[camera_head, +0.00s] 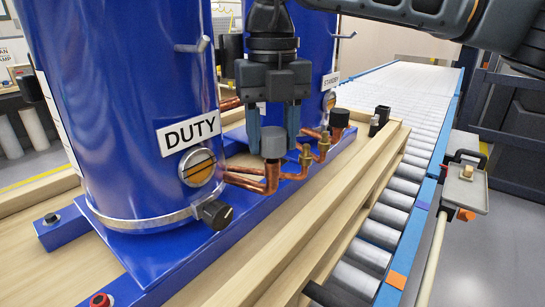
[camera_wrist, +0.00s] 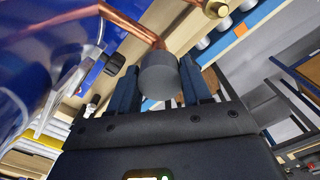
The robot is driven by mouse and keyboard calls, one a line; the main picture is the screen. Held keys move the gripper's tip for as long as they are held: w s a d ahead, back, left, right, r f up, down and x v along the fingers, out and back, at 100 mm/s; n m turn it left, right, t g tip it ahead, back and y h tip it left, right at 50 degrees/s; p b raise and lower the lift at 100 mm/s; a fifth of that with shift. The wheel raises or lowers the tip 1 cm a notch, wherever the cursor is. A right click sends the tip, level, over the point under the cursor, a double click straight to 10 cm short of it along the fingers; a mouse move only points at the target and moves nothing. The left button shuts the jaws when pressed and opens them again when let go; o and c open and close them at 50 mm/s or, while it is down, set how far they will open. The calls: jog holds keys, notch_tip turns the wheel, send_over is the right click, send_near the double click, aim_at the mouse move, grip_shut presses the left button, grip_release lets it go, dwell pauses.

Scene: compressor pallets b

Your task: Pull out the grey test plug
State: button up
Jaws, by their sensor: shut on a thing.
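The grey test plug (camera_head: 273,141) sits on top of an upright copper pipe stub beside the blue tank labelled DUTY (camera_head: 130,90). My gripper (camera_head: 273,135) points down over it, with one blue-grey finger on each side. The jaws are shut on the plug. In the wrist view, the plug (camera_wrist: 159,76) lies between the two fingers of my gripper (camera_wrist: 160,88), and a copper pipe (camera_wrist: 135,27) meets it at its far end. In the head view the plug appears at the mouth of the pipe; I cannot tell whether there is a gap.
Brass-fitted copper stubs (camera_head: 305,155) and a black cap (camera_head: 339,118) stand just right of the plug. A second blue tank (camera_head: 313,50), labelled STANDBY, is behind. Wooden pallet boards (camera_head: 330,210) and a roller conveyor (camera_head: 382,232) run along the right.

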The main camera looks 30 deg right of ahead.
jog(key=shift+r+p, duration=0.4)
jog(key=shift+r, duration=0.95)
